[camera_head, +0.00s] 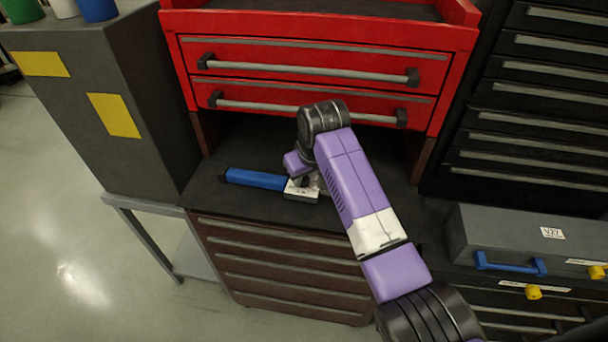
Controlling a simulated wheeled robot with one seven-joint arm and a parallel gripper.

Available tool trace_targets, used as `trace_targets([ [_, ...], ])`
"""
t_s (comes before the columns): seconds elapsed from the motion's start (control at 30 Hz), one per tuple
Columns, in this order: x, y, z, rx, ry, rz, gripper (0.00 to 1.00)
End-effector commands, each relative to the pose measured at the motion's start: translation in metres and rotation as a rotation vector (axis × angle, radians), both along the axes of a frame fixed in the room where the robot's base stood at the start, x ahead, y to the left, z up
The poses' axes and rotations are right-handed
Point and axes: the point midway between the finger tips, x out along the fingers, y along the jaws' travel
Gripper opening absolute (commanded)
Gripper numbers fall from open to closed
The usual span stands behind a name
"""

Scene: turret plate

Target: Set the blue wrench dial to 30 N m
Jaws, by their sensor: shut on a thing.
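The blue wrench (257,179) lies on the dark worktop, its blue handle pointing left. Its right end, with a pale and black section (301,191), is under my arm. My gripper (310,185) is at that right end, mostly hidden by the purple arm links. It is shut on the wrench's dial end. The dial's scale and its reading are too small and covered to make out.
The dark worktop (232,205) has bare room around the handle. A red drawer chest (330,60) stands close behind and above. A grey cabinet (120,110) is at left. A grey case with a blue handle (510,240) sits at right.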

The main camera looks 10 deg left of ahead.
Motion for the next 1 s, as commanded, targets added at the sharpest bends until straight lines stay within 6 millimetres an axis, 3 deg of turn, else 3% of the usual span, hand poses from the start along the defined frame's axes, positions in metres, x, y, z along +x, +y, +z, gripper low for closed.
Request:
trace_targets([
  [0.6,0.0045,-0.0023,-0.0020,0.007,0.037,0.560,0.00],
  [1.0,0.0053,-0.0020,-0.0008,0.009,0.052,0.776,0.00],
])
